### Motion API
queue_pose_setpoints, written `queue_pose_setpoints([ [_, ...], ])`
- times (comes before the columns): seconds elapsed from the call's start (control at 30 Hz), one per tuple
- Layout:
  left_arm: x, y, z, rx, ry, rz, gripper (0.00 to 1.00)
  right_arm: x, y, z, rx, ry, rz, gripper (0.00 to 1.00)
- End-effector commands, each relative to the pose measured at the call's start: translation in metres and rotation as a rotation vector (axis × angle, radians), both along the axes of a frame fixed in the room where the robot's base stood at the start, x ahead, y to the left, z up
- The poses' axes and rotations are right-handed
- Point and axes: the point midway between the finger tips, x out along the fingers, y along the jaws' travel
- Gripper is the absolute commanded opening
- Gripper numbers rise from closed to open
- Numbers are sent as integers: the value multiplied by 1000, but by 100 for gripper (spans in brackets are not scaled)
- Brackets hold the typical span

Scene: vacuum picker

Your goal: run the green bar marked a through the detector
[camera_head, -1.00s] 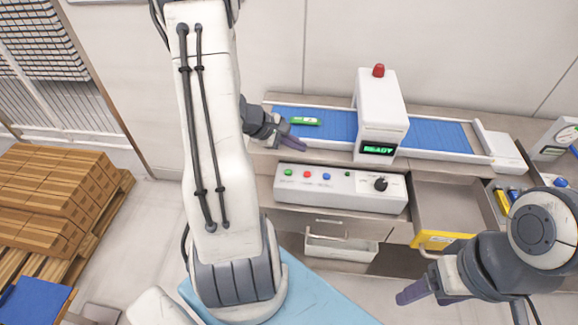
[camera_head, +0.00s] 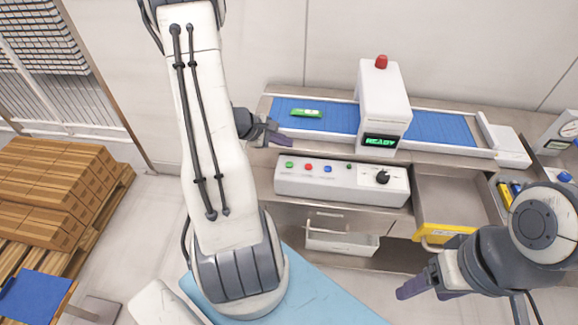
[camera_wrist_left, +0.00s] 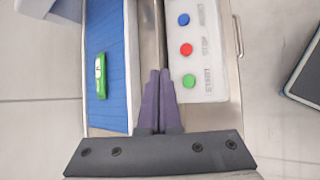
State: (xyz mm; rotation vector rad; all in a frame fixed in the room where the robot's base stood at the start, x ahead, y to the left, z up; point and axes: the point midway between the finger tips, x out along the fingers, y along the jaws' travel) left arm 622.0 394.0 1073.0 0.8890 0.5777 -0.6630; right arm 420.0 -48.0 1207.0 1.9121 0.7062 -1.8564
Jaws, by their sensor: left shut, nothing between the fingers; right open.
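The green bar (camera_head: 306,113) lies flat on the left part of the blue conveyor belt (camera_head: 341,118), before the detector (camera_head: 383,105). It also shows in the left wrist view (camera_wrist_left: 101,75), with a white label whose letter I cannot read. The detector's screen reads READY. The control panel (camera_head: 342,184) in front has green, red and blue buttons and a black knob. My left gripper (camera_head: 283,139) is shut and empty near the belt's front edge; in the left wrist view its fingers (camera_wrist_left: 158,100) point between belt and panel. My right gripper (camera_head: 405,292) is at the lower right, away from the belt.
An open drawer (camera_head: 452,205) with a yellow front is right of the panel. A white bin (camera_head: 342,241) sits below the panel. A dial scale (camera_head: 560,133) stands at the far right. Stacked brown boxes (camera_head: 60,190) are at the left.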

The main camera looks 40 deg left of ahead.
Motion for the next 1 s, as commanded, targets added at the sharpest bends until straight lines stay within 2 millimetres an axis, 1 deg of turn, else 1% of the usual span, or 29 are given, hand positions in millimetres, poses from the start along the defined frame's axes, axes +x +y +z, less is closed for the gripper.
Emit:
queue_pose_setpoints([
  [0.03, 0, 0, -12, -1, 1, 0, 0, 0, 0, -9, 0, 0, -1, 69],
  [0.2, 0, 0, -38, -2, 2, 0, 0, 0, 0, -23, 0, 0, -3, 69],
  [0.23, 0, 0, -44, 0, 0, 0, 0, 0, 0, -30, 0, 0, -3, 69],
  [0.33, 0, 0, -54, 2, -1, -1, 0, 0, 0, -42, 0, 0, -3, 69],
  [0.5, 0, 0, -59, 1, -1, 0, 0, 0, 0, -50, 0, 0, -3, 69],
  [1.0, 0, 0, -58, 0, 0, 0, 0, 0, 0, -48, 0, 0, -3, 69],
])
